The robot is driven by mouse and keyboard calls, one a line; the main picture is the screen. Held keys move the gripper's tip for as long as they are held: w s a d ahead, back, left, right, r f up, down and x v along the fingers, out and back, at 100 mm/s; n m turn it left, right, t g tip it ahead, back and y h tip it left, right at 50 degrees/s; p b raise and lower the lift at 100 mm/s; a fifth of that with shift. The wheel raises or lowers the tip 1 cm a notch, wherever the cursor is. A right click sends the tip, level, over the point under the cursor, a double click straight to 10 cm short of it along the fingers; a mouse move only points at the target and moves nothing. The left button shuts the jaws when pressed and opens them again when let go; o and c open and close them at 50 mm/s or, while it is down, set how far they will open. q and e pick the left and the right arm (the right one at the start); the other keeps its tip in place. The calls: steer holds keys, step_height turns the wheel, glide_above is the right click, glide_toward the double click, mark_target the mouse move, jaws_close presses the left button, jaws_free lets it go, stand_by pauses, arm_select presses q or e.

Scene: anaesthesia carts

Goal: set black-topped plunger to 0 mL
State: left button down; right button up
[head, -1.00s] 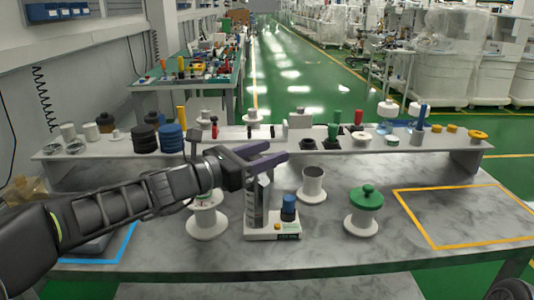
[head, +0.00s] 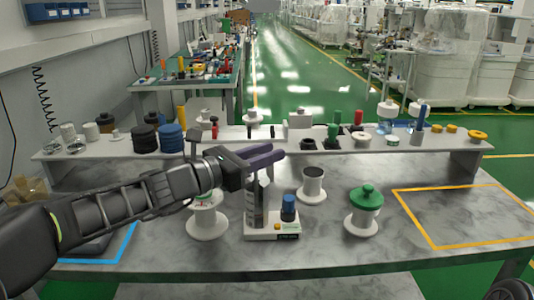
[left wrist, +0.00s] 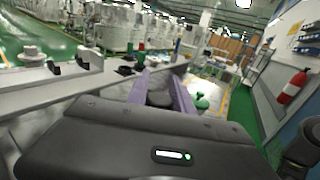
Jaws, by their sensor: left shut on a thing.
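A white stand (head: 273,229) on the grey bench holds a tall clear-and-grey cylinder (head: 250,208) and a shorter blue-topped one (head: 288,203). My left gripper (head: 266,155) is over the tall cylinder's upper end, its purple fingers pointing right. In the left wrist view, a dark rounded top (left wrist: 158,97), which looks like the black plunger top, sits between the fingers (left wrist: 160,90), and they are shut on it. In the head view the fingers hide this top. I cannot read the scale. My right gripper is not in view.
A white spool (head: 207,220) stands left of the stand, a grey cup (head: 313,186) behind it, and a green-topped spool (head: 364,212) to the right. A raised white shelf (head: 270,145) with many items runs along the back. The yellow-outlined area (head: 470,215) is empty.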

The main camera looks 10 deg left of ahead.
arm_select(q)
steer(key=shift+f, duration=0.1)
stand_by(0.7)
step_height(320, 180, down, 3)
steer(key=b, duration=0.2)
steer(key=shift+b, duration=0.35)
steer(key=shift+f, duration=0.1)
steer(key=c, duration=1.4)
jaws_free()
steer(key=o, duration=0.3)
